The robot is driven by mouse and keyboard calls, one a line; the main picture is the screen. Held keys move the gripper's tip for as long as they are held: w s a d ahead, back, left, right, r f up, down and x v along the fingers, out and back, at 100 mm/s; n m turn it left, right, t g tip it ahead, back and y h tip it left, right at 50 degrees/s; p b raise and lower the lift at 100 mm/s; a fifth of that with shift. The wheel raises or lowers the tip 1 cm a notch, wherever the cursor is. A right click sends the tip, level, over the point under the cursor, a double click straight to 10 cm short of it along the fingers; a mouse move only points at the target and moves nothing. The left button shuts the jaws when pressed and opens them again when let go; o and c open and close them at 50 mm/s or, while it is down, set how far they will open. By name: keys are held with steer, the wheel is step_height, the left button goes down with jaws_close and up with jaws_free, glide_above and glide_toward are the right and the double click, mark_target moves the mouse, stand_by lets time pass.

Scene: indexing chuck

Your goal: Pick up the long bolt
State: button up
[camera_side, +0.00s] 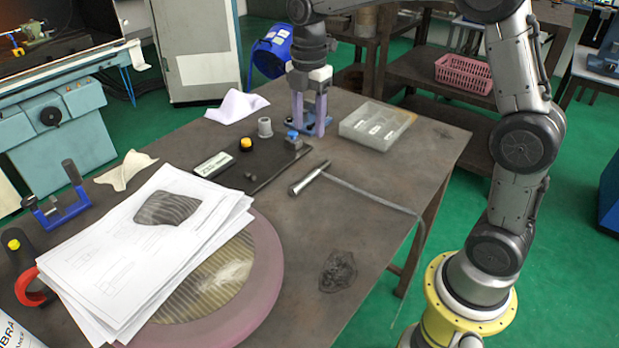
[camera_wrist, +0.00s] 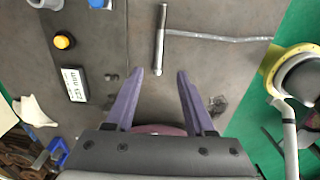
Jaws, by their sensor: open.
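My gripper (camera_side: 309,133) is above the far part of the table, pointing down. It also shows in the wrist view (camera_wrist: 160,72), where its two purple fingers are apart with nothing between them. A small dark bolt-like part (camera_side: 250,177) is at the dark plate's near edge.
A grey cylinder (camera_side: 265,127) stands behind. Papers (camera_side: 120,255) cover a round disc (camera_side: 265,270) at front.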

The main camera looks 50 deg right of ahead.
glide_above(309, 176)
step_height(309, 176, down, 8)
steer(key=shift+s+r, duration=0.1)
steer(key=shift+s, duration=0.05)
steer(key=shift+d+f, duration=0.1)
steer(key=shift+f, duration=2.85)
jaws_close()
